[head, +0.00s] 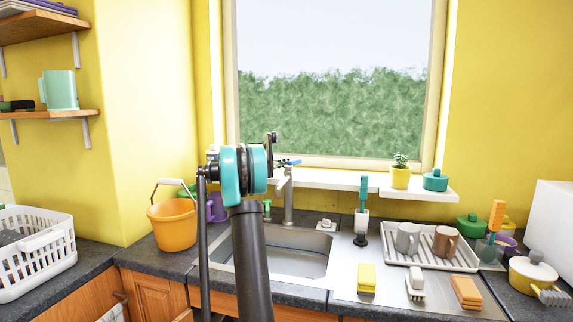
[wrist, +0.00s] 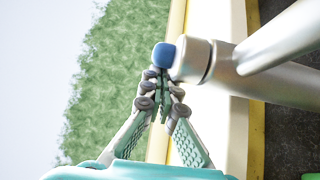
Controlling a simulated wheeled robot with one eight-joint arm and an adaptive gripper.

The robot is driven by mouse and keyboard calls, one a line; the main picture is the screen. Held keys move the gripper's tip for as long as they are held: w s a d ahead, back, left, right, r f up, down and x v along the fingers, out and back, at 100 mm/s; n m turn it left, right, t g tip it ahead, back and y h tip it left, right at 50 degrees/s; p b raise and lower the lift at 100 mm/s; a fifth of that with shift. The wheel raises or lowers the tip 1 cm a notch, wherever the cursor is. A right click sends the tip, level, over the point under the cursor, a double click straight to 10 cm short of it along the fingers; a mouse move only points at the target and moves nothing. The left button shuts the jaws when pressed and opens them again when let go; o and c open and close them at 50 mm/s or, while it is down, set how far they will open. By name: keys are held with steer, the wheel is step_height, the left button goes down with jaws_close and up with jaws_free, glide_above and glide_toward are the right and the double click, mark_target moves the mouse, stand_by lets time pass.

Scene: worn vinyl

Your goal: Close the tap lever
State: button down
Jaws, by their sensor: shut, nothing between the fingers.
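The metal tap (head: 288,203) stands behind the sink (head: 290,262), and its spout and body fill the upper right of the wrist view (wrist: 226,62). The tap lever (head: 292,162) sticks out near the top of the tap; its blue end faces me in the wrist view (wrist: 164,55). My gripper (wrist: 161,88) is shut and empty, its fingertips right beside the blue end. I cannot tell whether they touch it. In the head view my arm hides most of the gripper.
A white windowsill shelf (head: 325,181) runs behind the tap, with a yellow plant pot (head: 399,177) on it. An orange bucket (head: 172,225) stands left of the sink. A brush with a teal handle (head: 363,196) and a dish rack (head: 468,262) with mugs stand on the right.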

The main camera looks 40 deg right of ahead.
mark_target(295, 163)
steer(key=m+g, duration=0.2)
steer(key=g, duration=0.1)
steer(key=d+m+g+y, duration=0.1)
steer(key=g, duration=0.1)
steer(key=shift+s, duration=0.35)
steer(key=shift+s+d, duration=0.5)
steer(key=shift+s, duration=0.35)
steer(key=shift+s+d+f, duration=0.1)
steer(key=shift+s+f, duration=0.05)
stand_by(0.3)
steer(key=w+a+n+t, duration=0.2)
steer(key=a+n+t, duration=0.2)
steer(key=a+t, duration=0.3)
steer(key=w+a+n+t, duration=0.25)
steer(key=a+t, duration=0.25)
steer(key=a, duration=0.3)
steer(key=shift+n, duration=0.55)
steer(key=x, duration=0.6)
steer(key=s+x, duration=0.1)
steer(key=x, duration=0.2)
steer(key=shift+w+d+r, duration=0.2)
steer(key=shift+d+r, duration=0.1)
steer(key=shift+d, duration=0.25)
steer(key=shift+s+d, duration=0.45)
steer(key=shift+s, duration=0.45)
steer(key=shift+s+d, duration=0.5)
steer(key=shift+s, duration=0.35)
